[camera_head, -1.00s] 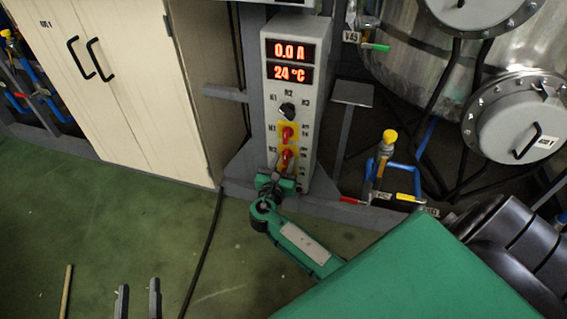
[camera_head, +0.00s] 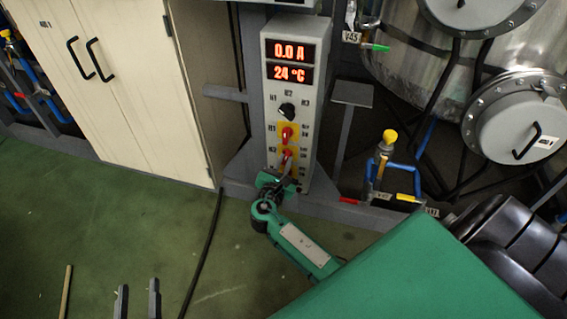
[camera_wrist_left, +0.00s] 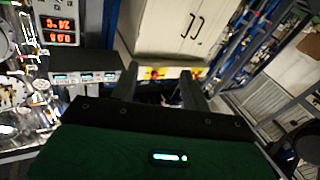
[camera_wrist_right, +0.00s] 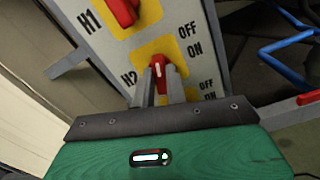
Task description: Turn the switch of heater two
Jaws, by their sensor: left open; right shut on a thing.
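The heater two switch is a red knob on a yellow plate, low on the grey control box (camera_head: 272,110). In the right wrist view this knob (camera_wrist_right: 157,68) sits beside the label H2, with ON and OFF marks at its right. My right gripper (camera_wrist_right: 158,88) is shut on it, one finger at each side. In the head view the right gripper (camera_head: 282,168) reaches up to the knob with its jaws tilted. The H2 knob stands at a slightly different angle from the H1 knob (camera_wrist_right: 122,10). My left gripper (camera_head: 138,300) is open and empty, low at the left.
The box displays (camera_head: 289,62) read 0.0 A and 24 °C. A black selector (camera_head: 287,111) sits above the red knobs. A cream cabinet (camera_head: 130,90) stands left, a steel vessel (camera_head: 410,60) and a yellow-capped valve (camera_head: 389,137) right. Green floor (camera_head: 120,220) is open at left.

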